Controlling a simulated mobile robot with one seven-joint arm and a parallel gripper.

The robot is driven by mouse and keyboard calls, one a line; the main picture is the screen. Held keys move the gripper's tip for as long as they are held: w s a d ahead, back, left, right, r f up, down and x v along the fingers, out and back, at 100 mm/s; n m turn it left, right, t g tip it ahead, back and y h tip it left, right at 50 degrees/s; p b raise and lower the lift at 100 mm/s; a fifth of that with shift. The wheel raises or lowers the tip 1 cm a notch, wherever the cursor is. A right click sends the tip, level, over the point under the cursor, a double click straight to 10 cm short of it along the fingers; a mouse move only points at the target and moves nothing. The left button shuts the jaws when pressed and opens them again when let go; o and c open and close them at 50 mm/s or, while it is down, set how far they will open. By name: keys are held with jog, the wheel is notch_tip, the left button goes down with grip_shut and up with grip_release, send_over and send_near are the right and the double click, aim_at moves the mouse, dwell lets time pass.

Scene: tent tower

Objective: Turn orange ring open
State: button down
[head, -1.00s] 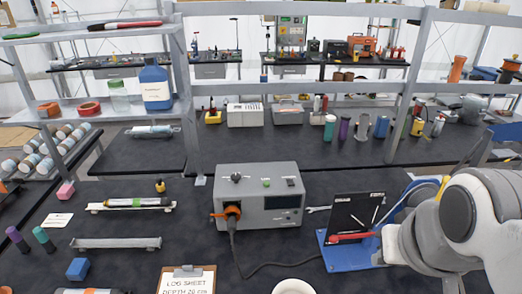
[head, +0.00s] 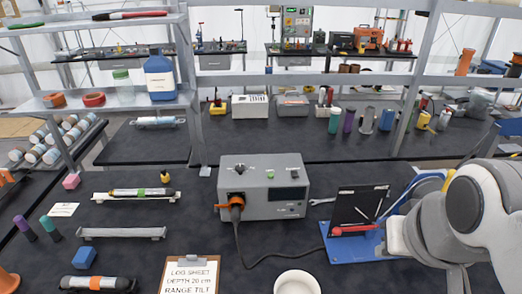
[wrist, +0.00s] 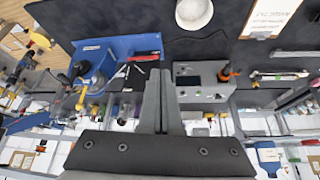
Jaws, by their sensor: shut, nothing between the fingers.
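The orange ring (head: 236,202) sits around the black cable plug on the front left of a grey box (head: 264,208). It has an orange tab pointing left. The ring also shows in the wrist view (wrist: 226,73), small, to the right of my fingers. My gripper (wrist: 161,72) is shut and empty, its two dark fingers side by side. It appears apart from the ring and the box.
A blue stand with a black panel (head: 358,211) is between the box and my arm. A black cable (head: 246,250) runs from the plug along the table. A white bowl (head: 297,283) and a clipboard (head: 190,276) lie in front.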

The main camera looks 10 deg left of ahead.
jog(key=c, duration=1.4)
grip_release()
jog(key=o, duration=0.5)
jog(key=shift+w+a+f+y+b, duration=0.25)
jog(key=shift+w+a+f, duration=0.1)
jog(key=shift+w+a, duration=0.25)
jog(key=shift+w+a+f+y+b, duration=0.25)
jog(key=shift+w+a+f, duration=0.1)
jog(key=shift+w+a, duration=0.25)
jog(key=shift+o, duration=0.3)
jog(key=w+a+f+n+y+b, duration=0.1)
jog(key=w+a+f+y+b, duration=0.1)
jog(key=w+a+f, duration=0.2)
jog(key=w+a, duration=0.2)
jog(key=a, duration=0.2)
jog(key=shift+a+f+t+y, duration=0.2)
jog(key=shift+a+t+y, duration=0.1)
jog(key=shift+t, duration=0.1)
jog(key=n+t+b, duration=0.3)
jog(key=t+b, duration=0.7)
jog(key=t, duration=0.1)
send_near(216, 213)
jog(key=shift+h, duration=0.4)
jog(key=w, duration=0.2)
jog(key=w+a, duration=0.1)
jog(key=w, duration=0.5)
jog(key=shift+a+f, duration=0.15)
jog(key=shift+a, duration=0.25)
